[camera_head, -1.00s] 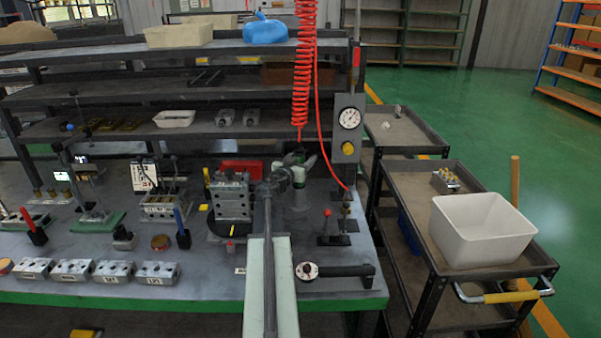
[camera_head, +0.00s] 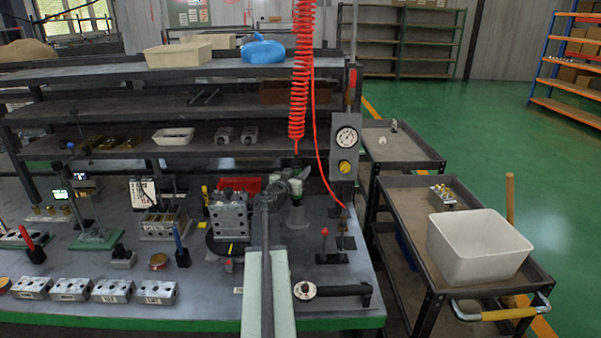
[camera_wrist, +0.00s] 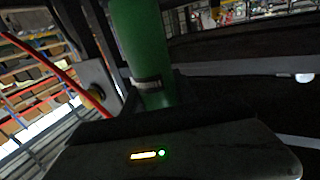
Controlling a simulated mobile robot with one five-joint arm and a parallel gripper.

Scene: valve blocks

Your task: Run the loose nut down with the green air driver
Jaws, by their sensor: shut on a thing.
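The green air driver (camera_head: 297,186) hangs upright under the red coiled hose, above the bench right of the middle. My gripper (camera_head: 290,185) is shut on it; my own arm partly hides the grip. In the wrist view the driver's green body (camera_wrist: 140,45) rises from behind the dark gripper housing, and the fingertips are hidden. A grey metal valve block (camera_head: 230,215) stands on a dark round base just left of my gripper, apart from the driver. I cannot make out the loose nut or the driver's tip.
The red coiled hose (camera_head: 301,80) hangs from above. A gauge box (camera_head: 346,150) stands on a post to the right. A dark-handled tool (camera_head: 335,290) lies near the front edge. Several blocks (camera_head: 112,291) line the front left. A cart with a white bin (camera_head: 478,250) stands right.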

